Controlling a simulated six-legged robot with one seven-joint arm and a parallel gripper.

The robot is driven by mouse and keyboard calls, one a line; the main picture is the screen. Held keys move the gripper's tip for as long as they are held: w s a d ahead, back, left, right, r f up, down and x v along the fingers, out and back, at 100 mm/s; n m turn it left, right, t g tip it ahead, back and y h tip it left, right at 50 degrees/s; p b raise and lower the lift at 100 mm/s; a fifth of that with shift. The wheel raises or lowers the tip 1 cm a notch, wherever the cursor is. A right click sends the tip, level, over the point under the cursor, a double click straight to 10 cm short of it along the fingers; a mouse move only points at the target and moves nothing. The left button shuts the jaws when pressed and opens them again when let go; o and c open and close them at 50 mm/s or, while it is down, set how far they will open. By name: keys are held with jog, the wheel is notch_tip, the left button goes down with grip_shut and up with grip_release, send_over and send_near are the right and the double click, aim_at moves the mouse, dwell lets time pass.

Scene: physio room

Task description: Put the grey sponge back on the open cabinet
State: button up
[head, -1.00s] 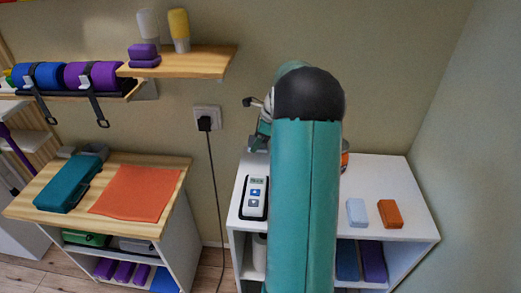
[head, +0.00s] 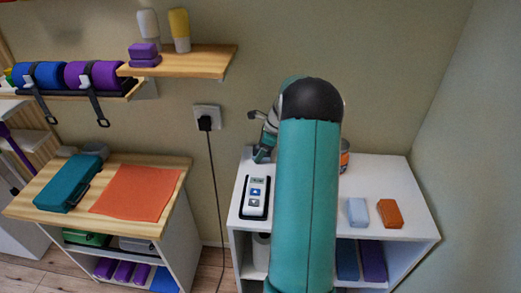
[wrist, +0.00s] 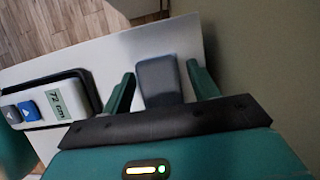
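The grey sponge (wrist: 158,82) shows in the wrist view, lying over the white top of the open cabinet (wrist: 215,45). My gripper (wrist: 160,72) has its two teal fingers on either side of the sponge, with narrow gaps, so it looks open around it and not clamped. The sponge's near end is hidden by the gripper's dark front edge. In the head view the cabinet (head: 388,172) stands at the right, and my arm hides the sponge. Part of my gripper shows left of the arm, near the cabinet's back left; its fingertips are not clear there.
A control unit with a display (head: 254,197) lies at the cabinet's left. A light blue block (head: 357,212) and an orange block (head: 390,213) lie at its right. A can (head: 345,155) is partly behind my arm. A wooden-topped cabinet (head: 165,177) stands left. The right wall is close.

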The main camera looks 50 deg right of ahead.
jog(key=shift+o, duration=0.2)
jog(key=shift+r, duration=0.15)
jog(key=v, duration=1.2)
